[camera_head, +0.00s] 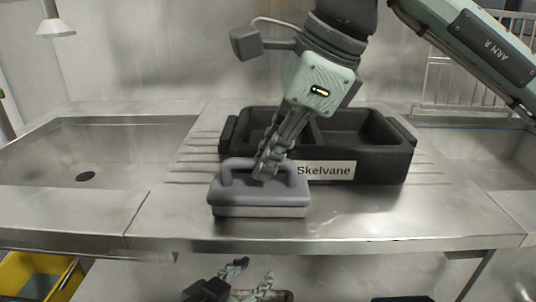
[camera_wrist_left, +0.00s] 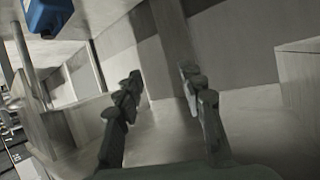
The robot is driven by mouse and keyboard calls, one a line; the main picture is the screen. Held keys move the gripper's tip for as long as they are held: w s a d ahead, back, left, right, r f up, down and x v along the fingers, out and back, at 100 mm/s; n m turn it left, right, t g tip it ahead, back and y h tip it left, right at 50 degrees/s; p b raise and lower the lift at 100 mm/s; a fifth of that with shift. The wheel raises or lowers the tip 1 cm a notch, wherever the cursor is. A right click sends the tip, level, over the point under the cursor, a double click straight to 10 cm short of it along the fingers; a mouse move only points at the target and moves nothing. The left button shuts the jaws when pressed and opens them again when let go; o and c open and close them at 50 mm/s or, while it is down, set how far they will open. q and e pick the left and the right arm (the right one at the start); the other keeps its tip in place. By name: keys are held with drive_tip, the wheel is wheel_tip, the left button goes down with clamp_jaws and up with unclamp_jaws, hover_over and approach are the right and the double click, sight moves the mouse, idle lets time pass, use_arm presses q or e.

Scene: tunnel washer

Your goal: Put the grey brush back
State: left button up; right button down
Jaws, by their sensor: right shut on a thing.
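The grey brush (camera_head: 258,205), a block with an arched handle on top, is upright at the front of the steel counter in the head view. My right gripper (camera_head: 266,172) comes down from above and is shut on its handle. I cannot tell whether the brush's underside touches the counter. Just behind it stands a black two-compartment bin (camera_head: 385,164) labelled "Skelvane"; the brush and my gripper hide part of its left front. My left gripper (camera_head: 252,279) is low, below the counter's front edge. In the left wrist view its fingers (camera_wrist_left: 160,100) are apart with nothing between them.
A sink basin (camera_head: 60,150) with a drain lies left of the counter, another basin (camera_head: 480,146) right. A wire rack (camera_head: 465,70) stands at the back right. A yellow bin (camera_head: 25,275) is at lower left. The counter (camera_head: 440,205) right of the black bin is clear.

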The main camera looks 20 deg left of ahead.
drive_tip(key=shift+f, duration=0.15)
drive_tip(key=c, duration=1.6)
unclamp_jaws()
use_arm(q)
drive_tip(key=shift+w+d+r+t+h, duration=0.15)
drive_tip(key=shift+d+r, duration=0.15)
drive_tip(key=shift+r, duration=0.1)
drive_tip(key=shift+w+d+r+t+h, duration=0.15)
drive_tip(key=shift+d+r, duration=0.1)
drive_tip(key=shift+r, duration=0.15)
use_arm(e)
drive_tip(key=shift+o, duration=0.2)
